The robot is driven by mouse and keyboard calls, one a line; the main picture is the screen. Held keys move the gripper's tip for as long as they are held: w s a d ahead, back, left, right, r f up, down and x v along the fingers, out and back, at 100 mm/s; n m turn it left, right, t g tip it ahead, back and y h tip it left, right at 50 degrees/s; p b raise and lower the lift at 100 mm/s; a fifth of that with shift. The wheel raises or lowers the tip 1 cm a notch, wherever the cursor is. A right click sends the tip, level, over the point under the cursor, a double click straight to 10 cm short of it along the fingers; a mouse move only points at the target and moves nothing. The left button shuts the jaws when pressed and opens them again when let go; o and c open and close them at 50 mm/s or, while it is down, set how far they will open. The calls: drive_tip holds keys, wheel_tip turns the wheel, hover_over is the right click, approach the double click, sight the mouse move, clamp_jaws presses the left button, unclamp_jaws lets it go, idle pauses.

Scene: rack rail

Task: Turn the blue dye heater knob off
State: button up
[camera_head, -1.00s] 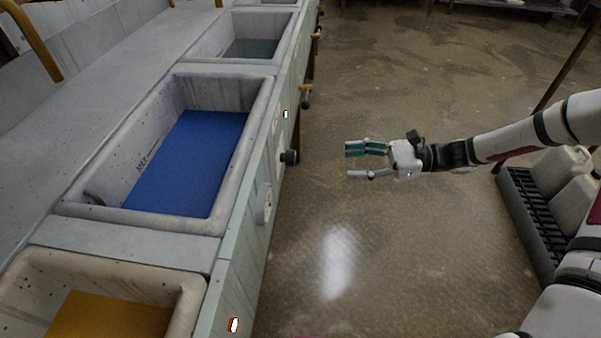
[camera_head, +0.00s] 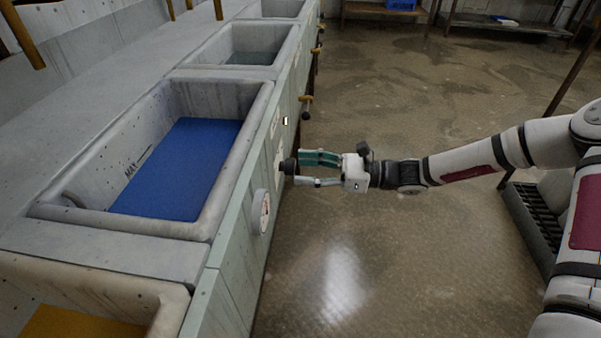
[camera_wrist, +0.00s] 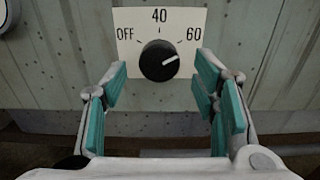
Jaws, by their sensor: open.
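The heater knob (camera_wrist: 159,61) is black with a white pointer line, on a plate (camera_wrist: 190,18) marked OFF, 40 and 60. Its pointer is turned to the right, towards 60. In the head view the knob (camera_head: 288,166) sticks out of the panel front beside the basin of blue dye (camera_head: 178,168). My gripper (camera_wrist: 160,80) is open, with its teal-padded fingers to the left and right of the knob; I cannot tell whether the tips reach around it. In the head view the gripper (camera_head: 306,170) is level with the knob, its fingertips close to it.
A round white gauge (camera_head: 262,211) sits on the panel nearer to me. A yellow dye basin (camera_head: 120,300) is at the lower left. The wet floor (camera_head: 400,260) right of the panel is clear.

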drive_tip(key=shift+a, duration=0.85)
drive_tip(key=shift+c, duration=0.3)
drive_tip(key=c, duration=1.1)
